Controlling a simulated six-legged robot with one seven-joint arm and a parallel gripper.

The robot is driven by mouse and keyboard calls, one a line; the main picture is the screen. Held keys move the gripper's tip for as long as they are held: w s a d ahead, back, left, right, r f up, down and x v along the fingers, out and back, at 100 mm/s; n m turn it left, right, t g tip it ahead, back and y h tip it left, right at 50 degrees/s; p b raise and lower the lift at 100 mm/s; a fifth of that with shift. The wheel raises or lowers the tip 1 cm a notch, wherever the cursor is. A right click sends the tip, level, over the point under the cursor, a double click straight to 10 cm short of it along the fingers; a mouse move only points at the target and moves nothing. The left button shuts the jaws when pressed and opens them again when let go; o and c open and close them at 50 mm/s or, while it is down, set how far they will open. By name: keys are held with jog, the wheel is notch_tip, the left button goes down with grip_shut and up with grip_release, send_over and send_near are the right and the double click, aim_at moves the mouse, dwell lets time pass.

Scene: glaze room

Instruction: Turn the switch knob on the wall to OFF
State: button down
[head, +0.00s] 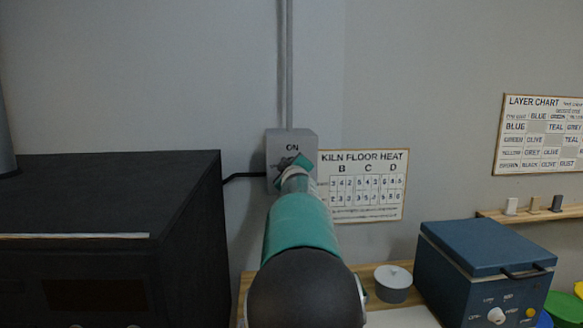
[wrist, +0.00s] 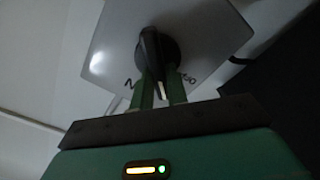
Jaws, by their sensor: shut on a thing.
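The switch knob (wrist: 152,48) is black and round with a raised bar across it, on a grey switch box (wrist: 102,57) in the wrist view. A white mark on the bar points down in that picture, towards my gripper, among partly hidden lettering. My gripper (wrist: 160,76) has its green fingers on either side of the bar and is shut on it. In the head view the box (head: 307,142) hangs on the wall with ON readable at its top. My gripper (head: 294,165) covers most of the knob there. I cannot read OFF in either view.
A conduit (head: 286,65) runs up the wall from the box, and a black cable leads left to a large dark kiln (head: 110,190). A KILN FLOOR HEAT chart (head: 363,185) hangs right of the box. Below stand a lidded grey pot (head: 393,284) and a blue machine (head: 480,275).

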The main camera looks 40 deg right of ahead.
jog(key=shift+f+n, duration=0.15)
jog(key=shift+n, duration=1.2)
jog(key=shift+f+n, duration=0.2)
jog(key=shift+n, duration=1.2)
jog(key=shift+f+n, duration=0.15)
jog(key=shift+n, duration=1.2)
jog(key=c, duration=1.4)
grip_release()
jog(key=shift+w+a, duration=0.1)
